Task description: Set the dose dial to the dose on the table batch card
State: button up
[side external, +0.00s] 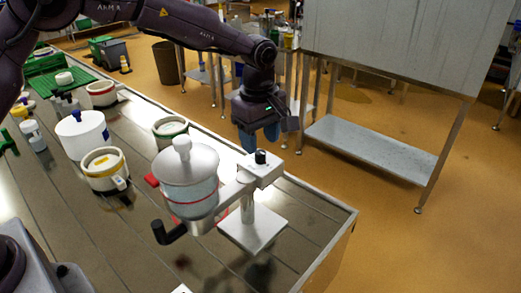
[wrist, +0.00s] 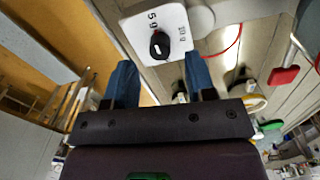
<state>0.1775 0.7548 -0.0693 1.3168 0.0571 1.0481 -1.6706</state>
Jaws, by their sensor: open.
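The dose dial is a black knob (wrist: 159,45) on a white plate (wrist: 171,20) with printed marks; "5 g" reads on its left, and the mark on its right is too small to read surely. A pale pointer line shows on the knob, its exact setting unclear. In the side view the knob (side external: 261,157) tops the white head of the doser (side external: 188,182). My gripper (side external: 261,139) is just above and behind the knob. Its blue fingers (wrist: 162,70) are apart, empty, and not around the knob. No readable batch card shows.
A lidded white pot (side external: 82,135) and ring-banded moulds, yellow (side external: 105,172), green (side external: 170,128) and red (side external: 102,94), stand left of the doser. The doser's black-handled crank (side external: 170,233) sticks out in front. The table's right edge is close to the doser's base plate (side external: 252,230).

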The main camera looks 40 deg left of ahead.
aim_at(261, 152)
jog(key=shift+f, duration=1.8)
jog(key=c, duration=0.9)
